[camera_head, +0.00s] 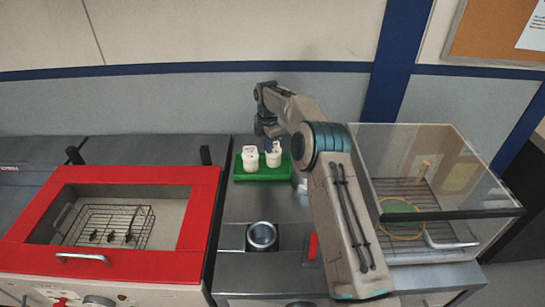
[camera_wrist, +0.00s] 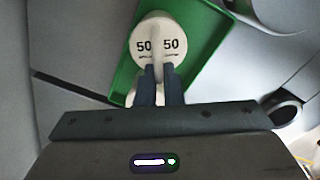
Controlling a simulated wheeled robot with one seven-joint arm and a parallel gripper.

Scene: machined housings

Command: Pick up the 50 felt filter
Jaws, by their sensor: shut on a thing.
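The 50 felt filter (camera_wrist: 157,35) is a white round piece with a raised rib across its top and "50" on both sides of it. My gripper (camera_wrist: 158,72) is shut on the rib with its two dark blue fingers. In the head view my gripper (camera_head: 268,148) reaches down to the right one of two white pieces (camera_head: 273,157) at the green tray (camera_head: 265,175). The tray also shows in the wrist view (camera_wrist: 196,62). I cannot tell whether the filter touches the tray. The fingers hide part of its rib.
A second white piece (camera_head: 250,158) stands on the tray to the left. A metal cup (camera_head: 262,236) sits in front. A red-framed bin with a wire basket (camera_head: 108,225) is at left. A glass-walled box (camera_head: 440,170) is at right, beside my arm.

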